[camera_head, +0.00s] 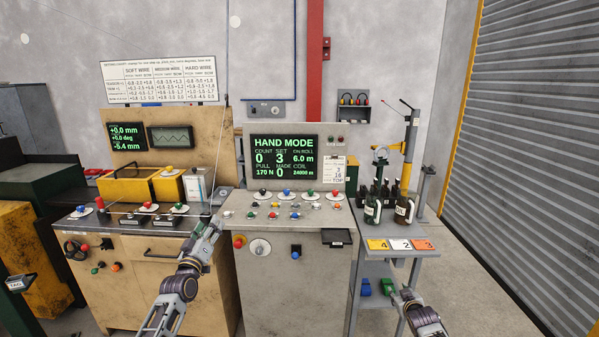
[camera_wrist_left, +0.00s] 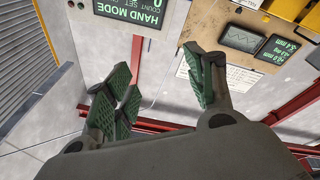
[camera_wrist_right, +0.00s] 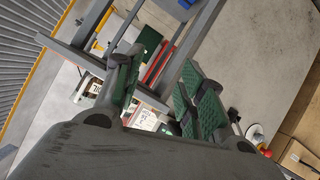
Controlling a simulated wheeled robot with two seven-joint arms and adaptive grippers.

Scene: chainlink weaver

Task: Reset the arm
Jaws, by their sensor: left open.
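My left arm comes in from the lower left in the head view. Its gripper (camera_head: 213,226) is raised in front of the left edge of the grey console (camera_head: 297,270). In the left wrist view the gripper (camera_wrist_left: 165,90) has its green-padded fingers spread, with nothing between them. My right gripper (camera_head: 405,296) is low at the right, in front of the side stand (camera_head: 375,268). In the right wrist view its green-padded fingers (camera_wrist_right: 162,95) stand apart with no held object visible.
The console has several coloured buttons and a screen (camera_head: 297,162) reading HAND MODE. A tan cabinet (camera_head: 160,270) with knobs stands at the left. Open floor (camera_head: 470,290) lies at the right.

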